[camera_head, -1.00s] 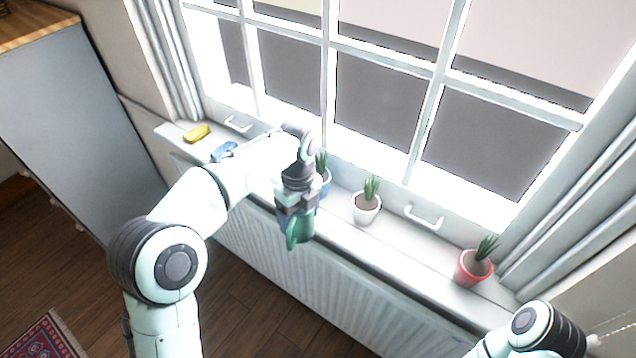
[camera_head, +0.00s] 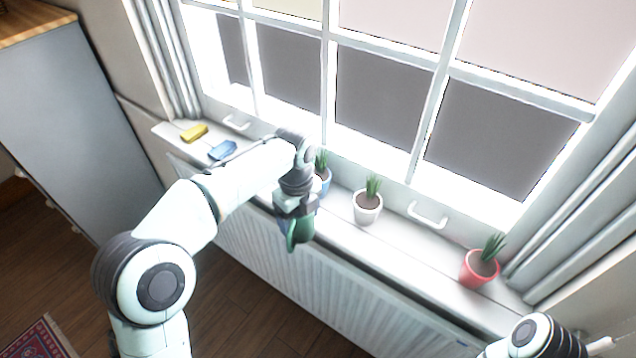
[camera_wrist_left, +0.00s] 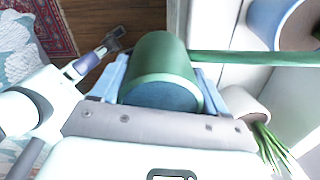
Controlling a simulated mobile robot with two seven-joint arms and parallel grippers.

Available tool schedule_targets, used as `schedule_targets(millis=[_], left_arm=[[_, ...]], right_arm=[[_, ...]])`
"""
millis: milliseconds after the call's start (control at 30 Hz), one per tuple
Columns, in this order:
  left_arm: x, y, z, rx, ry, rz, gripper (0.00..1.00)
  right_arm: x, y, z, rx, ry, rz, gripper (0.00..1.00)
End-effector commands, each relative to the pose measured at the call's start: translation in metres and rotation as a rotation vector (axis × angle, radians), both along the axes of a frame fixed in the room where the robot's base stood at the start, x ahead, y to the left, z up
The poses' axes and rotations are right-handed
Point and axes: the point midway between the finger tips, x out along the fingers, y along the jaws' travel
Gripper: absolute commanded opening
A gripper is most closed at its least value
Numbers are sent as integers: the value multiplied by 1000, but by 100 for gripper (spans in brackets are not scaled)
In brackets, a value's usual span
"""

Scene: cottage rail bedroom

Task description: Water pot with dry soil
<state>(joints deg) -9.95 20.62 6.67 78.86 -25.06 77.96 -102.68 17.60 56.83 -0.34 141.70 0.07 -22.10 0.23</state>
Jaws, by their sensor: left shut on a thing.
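A green watering can (camera_head: 299,233) is in my left gripper (camera_head: 293,212), in front of the windowsill above the radiator. In the left wrist view the can (camera_wrist_left: 165,65) sits between the fingers (camera_wrist_left: 162,88), and its thin green spout (camera_wrist_left: 250,57) points right, towards the pots. Three potted plants stand on the sill: a blue pot (camera_head: 325,182), partly hidden behind my left arm, a white pot (camera_head: 366,212) and a red pot (camera_head: 478,270). Brown soil shows in the white and red pots; I cannot tell which is dry. My right gripper (camera_wrist_left: 112,41) shows small in the wrist view.
A yellow object (camera_head: 194,133) and a blue object (camera_head: 223,150) lie on the sill's left end. Window handles (camera_head: 427,216) stick out behind the sill (camera_head: 420,250). A radiator (camera_head: 340,285) is below it. A grey cabinet (camera_head: 75,120) stands left.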

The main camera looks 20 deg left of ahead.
Motion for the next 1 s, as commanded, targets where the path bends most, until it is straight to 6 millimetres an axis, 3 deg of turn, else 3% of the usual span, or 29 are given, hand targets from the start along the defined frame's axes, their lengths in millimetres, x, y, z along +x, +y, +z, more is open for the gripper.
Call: schedule_targets(millis=[433,1000], left_arm=[[1,0,2,-1,-11,0,26],[1,0,35,-1,-11,0,26]], right_arm=[[0,0,0,0,0,0,43],[13,0,30,0,-15,0,43]])
